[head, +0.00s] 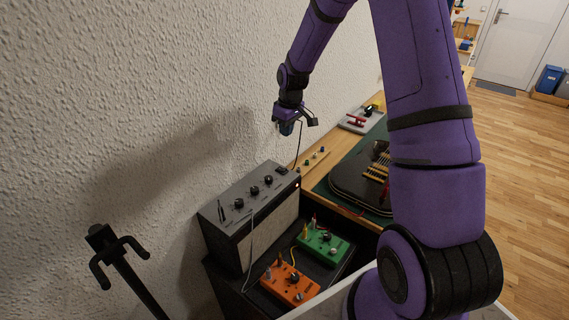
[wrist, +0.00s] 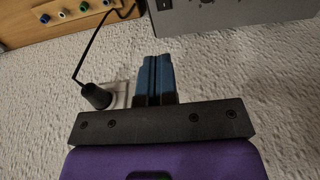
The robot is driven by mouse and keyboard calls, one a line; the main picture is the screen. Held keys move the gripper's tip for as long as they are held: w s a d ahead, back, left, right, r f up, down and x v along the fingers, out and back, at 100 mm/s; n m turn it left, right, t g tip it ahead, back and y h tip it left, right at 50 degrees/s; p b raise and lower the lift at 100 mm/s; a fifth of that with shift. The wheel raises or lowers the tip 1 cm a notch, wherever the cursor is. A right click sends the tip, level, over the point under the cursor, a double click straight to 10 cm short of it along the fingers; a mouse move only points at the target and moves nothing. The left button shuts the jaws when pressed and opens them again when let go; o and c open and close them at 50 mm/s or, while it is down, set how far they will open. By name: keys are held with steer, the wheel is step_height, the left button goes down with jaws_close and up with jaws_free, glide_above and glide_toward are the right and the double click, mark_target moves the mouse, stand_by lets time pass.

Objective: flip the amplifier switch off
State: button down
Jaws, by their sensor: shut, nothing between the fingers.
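The amplifier (head: 230,212) is a dark box with a grey control panel on top, carrying several black knobs. A small black switch (head: 282,170) sits at the panel's right end, near a small glowing light (head: 298,185). My gripper (head: 287,128) is shut and empty, above and behind the amplifier's right end, close to the wall. In the wrist view its blue fingertips (wrist: 153,60) are together, below the grey panel (wrist: 235,18) and apart from it. Part of the switch (wrist: 164,5) shows at the top edge; its position cannot be told.
A black plug (wrist: 97,96) in a wall socket, with its cable, is just left of the fingers. Orange (head: 290,284) and green (head: 322,243) pedals stand before the amplifier. A guitar body (head: 355,182) lies on the bench at right. A black stand (head: 120,262) is at left.

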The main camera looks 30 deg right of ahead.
stand_by(0.3)
glide_above(286, 169)
steer(key=w, duration=0.1)
steer(key=f, duration=1)
steer(key=shift+w+a+f, duration=0.15)
steer(key=shift+w+a, duration=0.05)
steer(key=shift+a, duration=0.05)
steer(key=f, duration=0.1)
steer(key=s+f, duration=0.1)
steer(key=shift+d+f, duration=0.25)
steer(key=shift+f, duration=0.1)
steer(key=shift+s+f, duration=0.15)
steer(key=shift+f, duration=0.2)
steer(key=shift+d, duration=0.1)
steer(key=shift+s+d+f, duration=0.15)
steer(key=shift+s+f, duration=0.15)
steer(key=shift+f, duration=0.2)
steer(key=shift+w+r, duration=0.1)
